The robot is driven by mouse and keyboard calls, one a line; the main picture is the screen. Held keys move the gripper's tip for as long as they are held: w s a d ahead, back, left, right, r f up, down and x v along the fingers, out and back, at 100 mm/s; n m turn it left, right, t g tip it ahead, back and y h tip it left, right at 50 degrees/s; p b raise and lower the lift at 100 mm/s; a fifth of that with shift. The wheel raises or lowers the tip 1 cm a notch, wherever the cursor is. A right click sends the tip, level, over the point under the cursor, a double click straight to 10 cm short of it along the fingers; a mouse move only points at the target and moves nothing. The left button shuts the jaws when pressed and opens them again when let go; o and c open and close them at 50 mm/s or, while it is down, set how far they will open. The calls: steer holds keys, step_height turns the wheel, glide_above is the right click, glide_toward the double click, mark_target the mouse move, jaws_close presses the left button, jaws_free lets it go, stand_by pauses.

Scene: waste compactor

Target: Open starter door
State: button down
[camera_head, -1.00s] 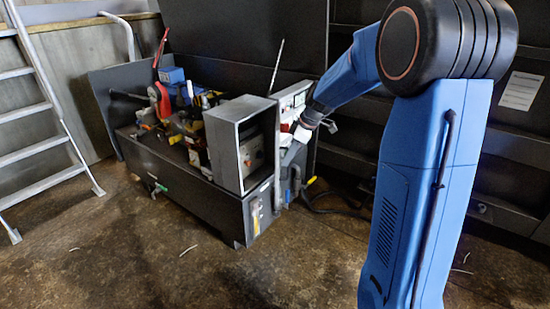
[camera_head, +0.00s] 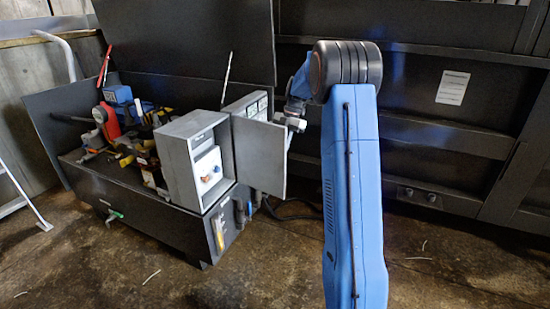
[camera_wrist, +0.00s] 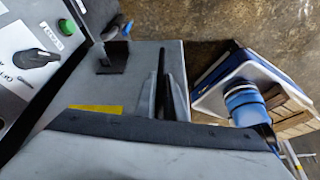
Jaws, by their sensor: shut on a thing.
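The starter box (camera_head: 190,128) is a grey metal cabinet on the black machine. Its door (camera_head: 262,160) stands swung out to the right, and the inside shows a pale panel with small knobs (camera_head: 208,170). My gripper (camera_head: 291,122) is at the upper outer edge of the door, shut on it; the exact contact is hard to make out. In the wrist view the dark fingers (camera_wrist: 170,85) lie against a grey panel that appears to be the door (camera_wrist: 140,60), near a small black fitting (camera_wrist: 113,57).
A control panel (camera_head: 248,106) stands behind the door; its black rotary knob (camera_wrist: 38,58) and green button (camera_wrist: 66,27) show in the wrist view. Red and blue machinery (camera_head: 115,115) lies left of the box. Cables (camera_head: 290,208) run on the floor below the door.

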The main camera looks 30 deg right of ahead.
steer(key=shift+w+d, duration=1.3)
steer(key=shift+w, duration=0.05)
steer(key=c, duration=1.8)
jaws_free()
steer(key=shift+c, duration=0.2)
steer(key=shift+r, duration=0.1)
steer(key=v, duration=1.7)
